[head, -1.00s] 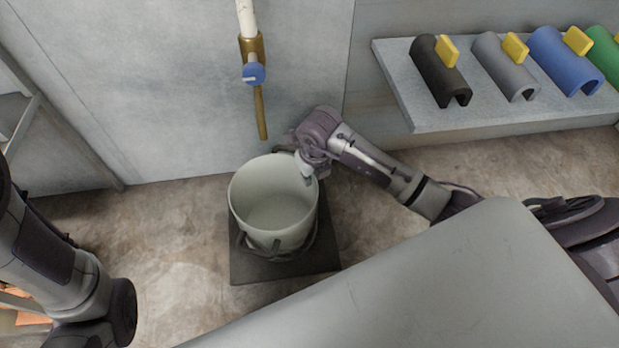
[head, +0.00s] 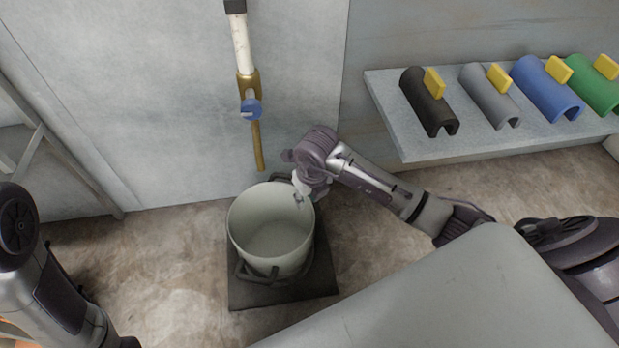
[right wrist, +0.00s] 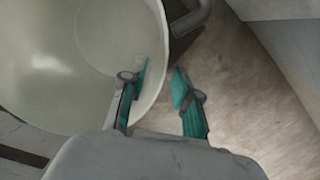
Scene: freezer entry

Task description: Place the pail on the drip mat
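The pale grey-green pail (head: 262,250) stands upright on the dark square drip mat (head: 290,292) in the head view, toward the mat's back left. Its dark handle hangs down around its lower side. My right gripper (head: 301,194) is at the pail's back right rim. In the right wrist view, the fingers of my right gripper (right wrist: 158,88) are apart, one inside the pail (right wrist: 105,30) and one outside, with the rim between them and gaps showing. My left arm shows at the left edge of the head view, but its gripper is out of frame.
A pipe with a blue valve (head: 251,109) hangs on the wall behind the pail. A shelf (head: 425,148) at right carries black, grey, blue and green curved pieces with yellow tabs. Floor is free left of the mat.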

